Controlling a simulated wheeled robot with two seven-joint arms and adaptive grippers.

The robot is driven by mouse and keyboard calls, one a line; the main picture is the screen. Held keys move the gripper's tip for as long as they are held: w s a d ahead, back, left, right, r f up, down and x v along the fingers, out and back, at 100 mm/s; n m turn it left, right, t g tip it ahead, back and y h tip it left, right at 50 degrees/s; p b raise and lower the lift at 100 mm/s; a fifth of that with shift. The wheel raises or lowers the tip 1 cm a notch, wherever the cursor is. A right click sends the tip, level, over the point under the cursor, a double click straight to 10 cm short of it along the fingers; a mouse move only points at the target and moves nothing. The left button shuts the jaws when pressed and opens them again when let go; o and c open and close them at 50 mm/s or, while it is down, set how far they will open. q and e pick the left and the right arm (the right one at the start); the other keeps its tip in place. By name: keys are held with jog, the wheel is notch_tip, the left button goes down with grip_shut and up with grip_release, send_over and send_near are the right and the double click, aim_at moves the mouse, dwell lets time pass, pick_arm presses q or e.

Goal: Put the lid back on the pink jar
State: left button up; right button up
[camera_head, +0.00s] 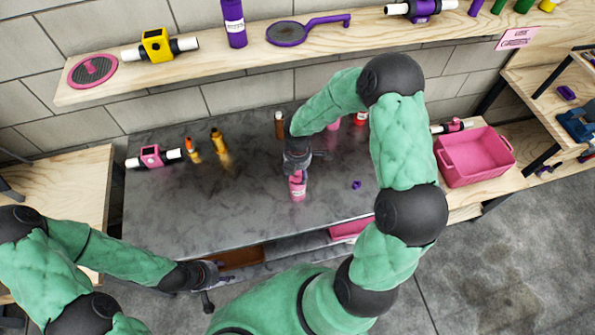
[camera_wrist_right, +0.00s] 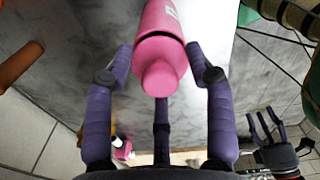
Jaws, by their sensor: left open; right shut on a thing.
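The pink jar (camera_head: 298,189) stands upright on the dark grey worktop with a label on its front. My right gripper (camera_head: 296,168) is directly above it, fingers pointing down. In the right wrist view my right gripper (camera_wrist_right: 160,75) is shut on the pink lid (camera_wrist_right: 160,62), with a finger on each side. The lid lines up with the jar body (camera_wrist_right: 165,15); a dark line shows between them, and I cannot tell whether the lid is seated. My left gripper (camera_head: 205,275) is open and empty at the worktop's front edge; it also shows in the wrist view (camera_wrist_right: 265,128).
A small purple part (camera_head: 356,184) lies right of the jar. Orange bottles (camera_head: 218,141) and a pink-and-white fitting (camera_head: 151,156) stand at the left. A pink bin (camera_head: 475,157) is at the right. A wooden shelf (camera_head: 210,62) runs along the back.

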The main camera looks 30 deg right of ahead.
dwell(0.3)
jog(key=o, duration=1)
jog(key=o, duration=0.4)
jog(key=shift+r, duration=0.15)
jog(key=shift+r+p, duration=3.05)
jog(key=shift+r, duration=0.3)
